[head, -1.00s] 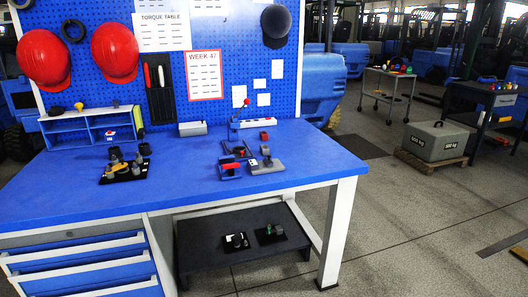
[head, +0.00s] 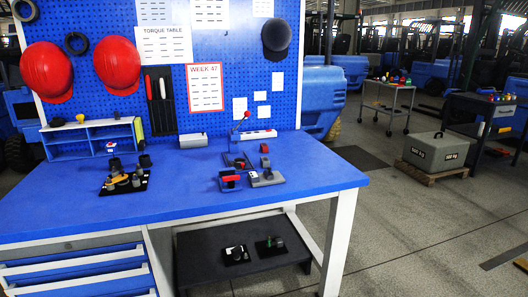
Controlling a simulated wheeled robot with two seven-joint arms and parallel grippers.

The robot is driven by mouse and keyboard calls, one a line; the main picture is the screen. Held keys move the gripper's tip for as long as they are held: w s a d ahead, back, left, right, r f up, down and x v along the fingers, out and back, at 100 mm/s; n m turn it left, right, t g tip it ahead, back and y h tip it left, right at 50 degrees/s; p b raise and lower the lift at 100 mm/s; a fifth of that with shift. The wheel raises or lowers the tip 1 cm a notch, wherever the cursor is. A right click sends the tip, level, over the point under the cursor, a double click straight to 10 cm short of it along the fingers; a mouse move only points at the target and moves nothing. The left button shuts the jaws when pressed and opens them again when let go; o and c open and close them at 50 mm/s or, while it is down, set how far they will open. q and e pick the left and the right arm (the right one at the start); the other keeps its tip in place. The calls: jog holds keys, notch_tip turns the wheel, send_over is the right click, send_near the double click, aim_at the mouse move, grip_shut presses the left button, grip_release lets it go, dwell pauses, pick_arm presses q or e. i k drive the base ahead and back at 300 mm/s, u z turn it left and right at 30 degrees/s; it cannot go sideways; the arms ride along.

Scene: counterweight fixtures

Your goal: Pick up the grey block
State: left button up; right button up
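Several grey things are in the head view, and I cannot tell which one the task means. A grey fixture (head: 267,179) with an upright part stands at the right of the bench top. A large grey weight marked 500 kg (head: 436,152) rests on a wooden pallet on the floor at the right. Neither of my grippers is in view.
A dark fixture with a red bar (head: 230,179) stands beside the grey fixture. A dark plate with small parts (head: 124,183) lies at the left. A blue shelf box (head: 90,138) stands at the back. A low black stand (head: 205,270) is under the bench. The bench front is clear.

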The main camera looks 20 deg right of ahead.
aim_at(265, 161)
jog(key=u, duration=0.6)
jog(key=i, duration=1.05)
jog(key=u, duration=0.05)
